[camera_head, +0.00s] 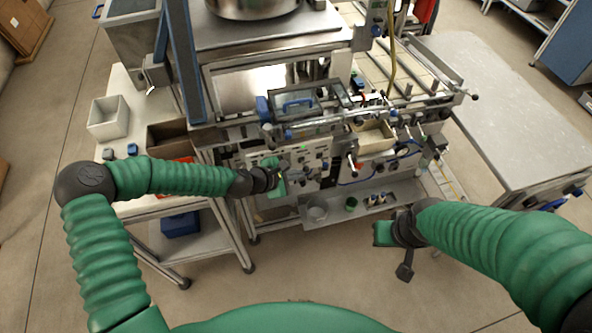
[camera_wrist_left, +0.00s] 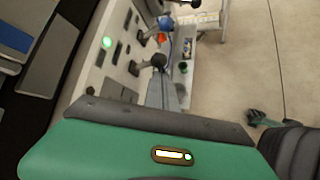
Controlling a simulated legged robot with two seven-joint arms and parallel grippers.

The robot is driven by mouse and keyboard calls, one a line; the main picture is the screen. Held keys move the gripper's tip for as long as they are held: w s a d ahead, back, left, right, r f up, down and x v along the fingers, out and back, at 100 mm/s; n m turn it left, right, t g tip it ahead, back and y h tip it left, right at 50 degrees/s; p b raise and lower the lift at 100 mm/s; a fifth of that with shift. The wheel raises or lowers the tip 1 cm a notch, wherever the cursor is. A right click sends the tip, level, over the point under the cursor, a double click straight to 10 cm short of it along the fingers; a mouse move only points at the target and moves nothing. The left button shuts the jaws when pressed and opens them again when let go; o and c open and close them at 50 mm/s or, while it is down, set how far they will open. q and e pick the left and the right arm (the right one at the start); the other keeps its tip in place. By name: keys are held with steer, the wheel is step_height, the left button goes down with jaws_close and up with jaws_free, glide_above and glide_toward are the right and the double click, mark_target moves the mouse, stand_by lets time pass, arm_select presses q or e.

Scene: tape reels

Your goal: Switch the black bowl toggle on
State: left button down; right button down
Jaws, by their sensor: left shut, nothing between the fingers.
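The control panel (camera_head: 300,160) of the machine stands in front of me, and it fills the left of the left wrist view (camera_wrist_left: 112,65). A black rounded knob (camera_wrist_left: 158,60), which looks like the black bowl toggle, sits at the panel just beyond my left fingertips; I cannot tell if they touch it, nor its on or off position. My left gripper (camera_head: 287,177) is close to the panel; its grey fingers (camera_wrist_left: 164,88) are together and empty. My right gripper (camera_head: 384,233) hangs apart from the machine at the lower right, and its fingers are not clear.
A glowing green button (camera_wrist_left: 106,43) and a red-and-blue control (camera_wrist_left: 163,36) are on the panel near the knob. A grey table (camera_head: 500,110) stands at right; open floor lies in front.

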steer(key=shift+r+p, duration=0.6)
steer(key=shift+p, duration=0.1)
steer(key=shift+r, duration=0.1)
